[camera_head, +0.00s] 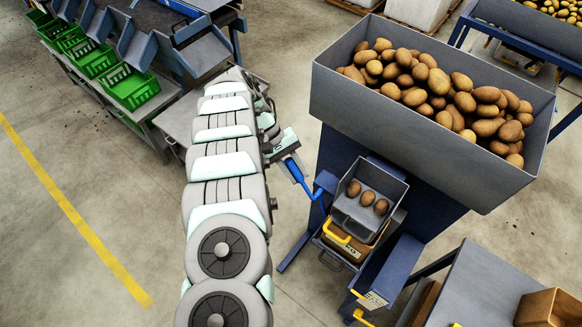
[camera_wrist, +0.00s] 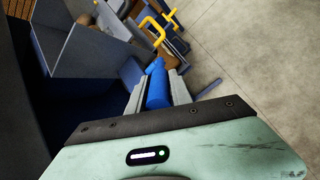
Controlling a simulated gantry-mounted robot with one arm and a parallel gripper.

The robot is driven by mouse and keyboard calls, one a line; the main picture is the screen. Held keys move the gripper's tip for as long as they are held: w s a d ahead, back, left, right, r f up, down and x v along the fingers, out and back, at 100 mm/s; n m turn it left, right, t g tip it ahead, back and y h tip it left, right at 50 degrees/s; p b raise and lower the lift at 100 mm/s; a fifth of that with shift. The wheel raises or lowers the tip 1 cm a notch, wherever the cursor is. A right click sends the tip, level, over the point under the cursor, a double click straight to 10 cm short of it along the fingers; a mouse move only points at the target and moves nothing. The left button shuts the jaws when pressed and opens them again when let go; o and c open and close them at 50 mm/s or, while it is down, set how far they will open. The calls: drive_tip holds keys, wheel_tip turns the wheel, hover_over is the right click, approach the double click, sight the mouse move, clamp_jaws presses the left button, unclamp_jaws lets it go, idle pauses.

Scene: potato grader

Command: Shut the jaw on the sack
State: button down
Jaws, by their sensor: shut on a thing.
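My gripper (camera_wrist: 157,84) is shut on a blue handle (camera_wrist: 157,92), which lies between its two grey fingers in the wrist view. In the head view the blue handle (camera_head: 296,171) runs from my gripper (camera_head: 288,158) down toward the machine's side, left of a small grey hopper (camera_head: 372,175) with several potatoes or a few of them inside. A brown box-like or sack-like thing (camera_head: 349,247) shows below the hopper, behind a yellow handle (camera_head: 336,233). I cannot tell for sure that it is the sack, and the jaw is not clearly seen.
A large grey bin (camera_head: 400,123) heaped with potatoes stands above the machine. Green crates (camera_head: 130,88) sit on a bench at the left. A grey table (camera_head: 490,285) with a brown box (camera_head: 548,308) is at the lower right. The floor at lower left is clear.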

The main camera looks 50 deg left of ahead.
drive_tip(key=shift+a+f, duration=0.25)
drive_tip(key=shift+f, duration=0.05)
drive_tip(key=c, duration=1.2)
unclamp_jaws()
drive_tip(key=shift+s, duration=0.15)
drive_tip(key=shift+r, duration=0.1)
drive_tip(key=b+v, duration=0.5)
drive_tip(key=v, duration=0.5)
drive_tip(key=shift+a+r, duration=0.2)
drive_tip(key=shift+r, duration=0.1)
drive_tip(key=shift+a, duration=0.1)
